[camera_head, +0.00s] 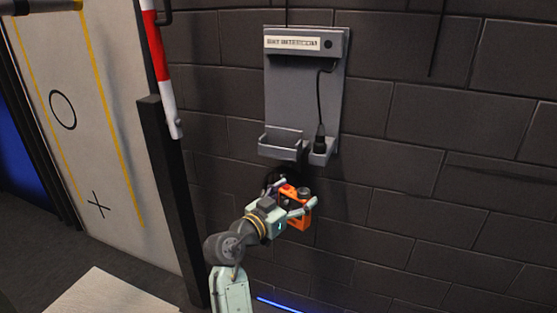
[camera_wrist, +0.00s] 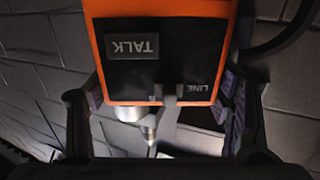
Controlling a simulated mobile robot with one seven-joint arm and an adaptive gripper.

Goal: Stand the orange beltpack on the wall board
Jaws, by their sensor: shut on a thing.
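The orange beltpack (camera_head: 296,212) is in my gripper (camera_head: 293,204), below the wall board in the head view. Its orange body with a black face marked TALK and LINE fills the top middle of the wrist view (camera_wrist: 165,75). Both fingers (camera_wrist: 165,110) are closed on its sides. The grey wall board (camera_head: 306,90) hangs on the dark block wall, with a label strip at the top. At its bottom are a wider open pocket (camera_head: 281,146) and a smaller holder (camera_head: 321,150) with a black plug on a cable in it. The beltpack is apart from the pocket.
A red and white pole (camera_head: 160,65) and a dark post (camera_head: 170,190) stand left of the board. A pale panel with yellow lines (camera_head: 80,110) is further left. The wall right of the board is clear.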

